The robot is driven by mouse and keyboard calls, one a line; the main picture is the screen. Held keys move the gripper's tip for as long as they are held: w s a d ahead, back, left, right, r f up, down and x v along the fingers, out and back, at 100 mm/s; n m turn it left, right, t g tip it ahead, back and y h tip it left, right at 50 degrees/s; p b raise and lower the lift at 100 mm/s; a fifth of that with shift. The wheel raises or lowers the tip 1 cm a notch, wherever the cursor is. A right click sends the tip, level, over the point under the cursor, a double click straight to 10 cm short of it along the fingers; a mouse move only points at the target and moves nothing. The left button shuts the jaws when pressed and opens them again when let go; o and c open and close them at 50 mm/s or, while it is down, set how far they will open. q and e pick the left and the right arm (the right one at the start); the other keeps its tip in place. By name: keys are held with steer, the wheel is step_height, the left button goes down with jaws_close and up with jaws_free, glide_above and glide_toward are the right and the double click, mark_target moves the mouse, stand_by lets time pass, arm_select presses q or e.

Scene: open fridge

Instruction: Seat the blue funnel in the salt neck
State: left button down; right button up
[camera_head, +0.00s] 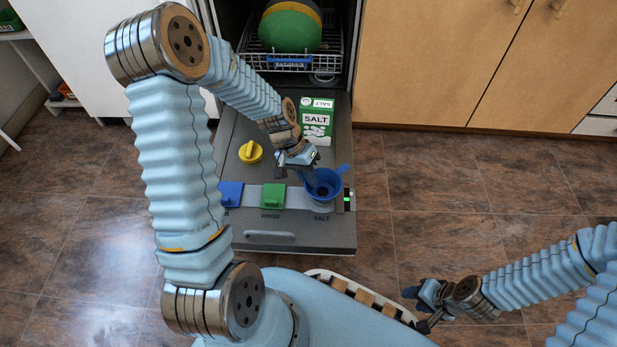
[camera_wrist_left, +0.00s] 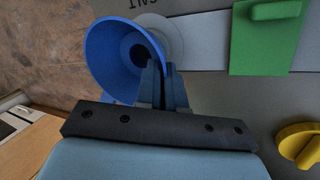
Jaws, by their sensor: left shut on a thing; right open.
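The blue funnel (camera_head: 325,182) is over the right part of the open dishwasher door, above the SALT label. My left gripper (camera_head: 311,180) is shut on the funnel's rim. In the left wrist view the funnel (camera_wrist_left: 108,62) opens toward the camera, with the gripper fingers (camera_wrist_left: 160,80) at its wall. The pale round salt neck (camera_wrist_left: 172,38) shows partly behind the funnel, toward the right. The funnel hides the rest, and I cannot tell whether its spout is inside the neck. My right gripper (camera_head: 431,301) is open and empty, low at the right over the floor.
A green SALT box (camera_head: 317,122) stands on the door (camera_head: 290,222) behind the funnel. A yellow knob (camera_head: 250,152), a green rinse flap (camera_head: 271,196) and a blue flap (camera_head: 231,194) are to the left. The rack (camera_head: 290,65) holds dishes.

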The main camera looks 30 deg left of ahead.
arm_select(q)
steer(key=shift+r+p, duration=1.35)
steer(key=shift+r, duration=0.6)
